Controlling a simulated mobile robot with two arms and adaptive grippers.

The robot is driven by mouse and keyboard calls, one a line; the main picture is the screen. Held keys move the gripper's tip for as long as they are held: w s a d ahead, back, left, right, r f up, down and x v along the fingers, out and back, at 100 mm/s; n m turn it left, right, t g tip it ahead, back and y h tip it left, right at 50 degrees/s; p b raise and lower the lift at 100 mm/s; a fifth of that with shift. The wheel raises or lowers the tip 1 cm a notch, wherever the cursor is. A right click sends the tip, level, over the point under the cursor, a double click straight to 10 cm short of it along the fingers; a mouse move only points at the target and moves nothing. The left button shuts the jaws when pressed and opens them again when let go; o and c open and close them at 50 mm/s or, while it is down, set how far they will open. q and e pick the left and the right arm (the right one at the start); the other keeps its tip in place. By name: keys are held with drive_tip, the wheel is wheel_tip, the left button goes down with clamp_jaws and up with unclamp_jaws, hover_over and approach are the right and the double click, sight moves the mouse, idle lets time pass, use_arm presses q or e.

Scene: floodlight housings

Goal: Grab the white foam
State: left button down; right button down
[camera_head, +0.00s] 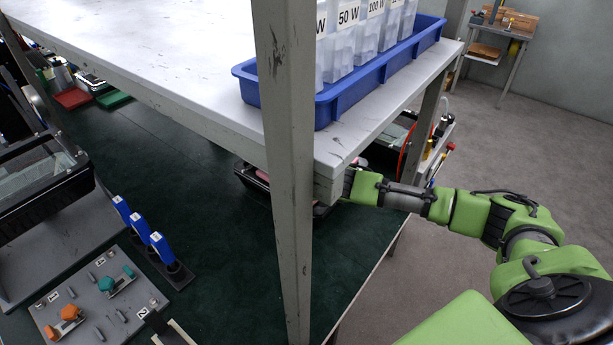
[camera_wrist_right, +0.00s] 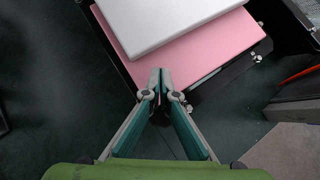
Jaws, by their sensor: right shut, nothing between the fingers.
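The white foam (camera_wrist_right: 165,18) is a light slab at the top of the right wrist view. It lies on a larger pink foam sheet (camera_wrist_right: 205,58), which sits in a black tray or frame (camera_wrist_right: 268,42). My right gripper (camera_wrist_right: 160,72) is shut and empty, its fingertips over the near edge of the pink sheet and short of the white slab. I cannot tell whether the fingertips touch the pink sheet. In the head view my right arm reaches under the white shelf, which hides the gripper and the white foam. My left gripper is not in view.
The white shelf (camera_head: 185,60) and its grey post (camera_head: 287,180) stand close to my right arm. A blue bin (camera_head: 385,75) of labelled clear containers sits on the shelf. A grey panel (camera_head: 100,300) with knobs and blue-handled tools (camera_head: 160,246) stand on the dark green table (camera_head: 215,200).

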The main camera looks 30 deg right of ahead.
drive_tip(key=shift+w+d+f+p, duration=0.1)
drive_tip(key=shift+w+d+p, duration=0.1)
drive_tip(key=shift+w, duration=0.5)
drive_tip(key=shift+w+d+f+p, duration=0.1)
drive_tip(key=shift+w+d+p, duration=0.05)
drive_tip(key=shift+w, duration=0.55)
drive_tip(key=shift+w+d+p, duration=0.15)
drive_tip(key=shift+w+d, duration=0.05)
drive_tip(key=shift+w, duration=0.5)
drive_tip(key=shift+w+d, duration=0.25)
drive_tip(key=shift+w, duration=0.7)
drive_tip(key=shift+w+d, duration=0.2)
drive_tip(key=shift+w, duration=0.75)
